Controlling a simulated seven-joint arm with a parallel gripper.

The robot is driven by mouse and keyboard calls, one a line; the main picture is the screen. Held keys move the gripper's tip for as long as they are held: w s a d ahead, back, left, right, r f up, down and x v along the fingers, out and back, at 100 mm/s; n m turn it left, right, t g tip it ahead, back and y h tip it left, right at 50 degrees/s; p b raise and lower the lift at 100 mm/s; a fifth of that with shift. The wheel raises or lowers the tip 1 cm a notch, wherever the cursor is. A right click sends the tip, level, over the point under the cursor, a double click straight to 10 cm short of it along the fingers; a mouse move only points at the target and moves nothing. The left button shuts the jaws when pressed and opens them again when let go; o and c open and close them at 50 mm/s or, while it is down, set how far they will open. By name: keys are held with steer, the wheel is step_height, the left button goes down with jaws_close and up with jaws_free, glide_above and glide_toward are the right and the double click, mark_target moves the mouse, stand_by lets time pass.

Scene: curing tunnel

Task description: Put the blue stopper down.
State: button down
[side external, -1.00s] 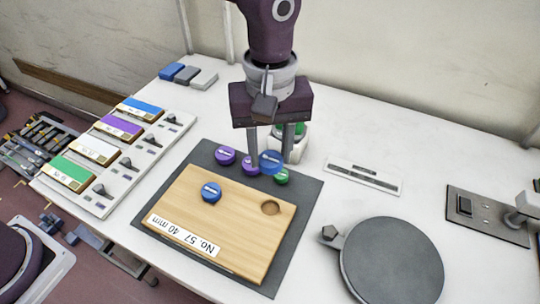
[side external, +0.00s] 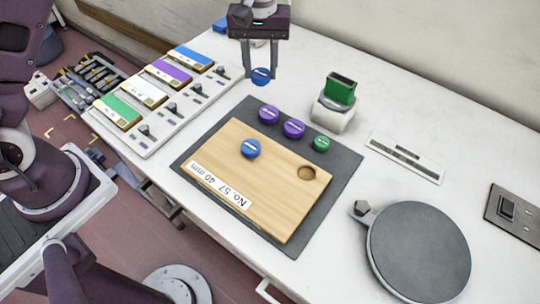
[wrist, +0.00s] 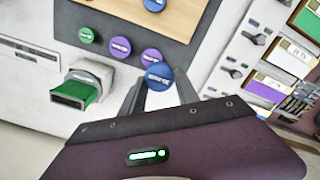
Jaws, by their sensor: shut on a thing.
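My gripper (side external: 261,74) is shut on a blue stopper (side external: 261,77), held between the fingertips beyond the far edge of the dark mat. In the wrist view the held stopper (wrist: 159,76) sits between the fingers; its height above the table is hard to tell. A second blue stopper (side external: 250,149) is on the wooden board (side external: 240,165), which has an empty round hole (side external: 307,173) at its right. Two purple stoppers (side external: 269,114) (side external: 293,128) and a green stopper (side external: 321,143) stand in a row on the mat behind the board.
The dark mat (side external: 340,185) lies under the board. A white holder with a green block (side external: 341,88) stands right of my gripper. A panel with coloured blocks and levers (side external: 150,100) is at left. A round grey plate (side external: 418,250) is at front right.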

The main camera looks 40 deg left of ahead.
steer(key=a+f, duration=0.1)
steer(key=f, duration=0.2)
steer(key=a+f, duration=0.2)
steer(key=f, duration=0.2)
steer(key=a+f, duration=0.2)
steer(key=f, duration=0.2)
steer(key=shift+w+a+f, duration=0.1)
steer(key=shift+w+a, duration=0.1)
steer(key=shift+w, duration=0.1)
steer(key=c, duration=0.9)
jaws_free()
steer(key=shift+f, duration=0.1)
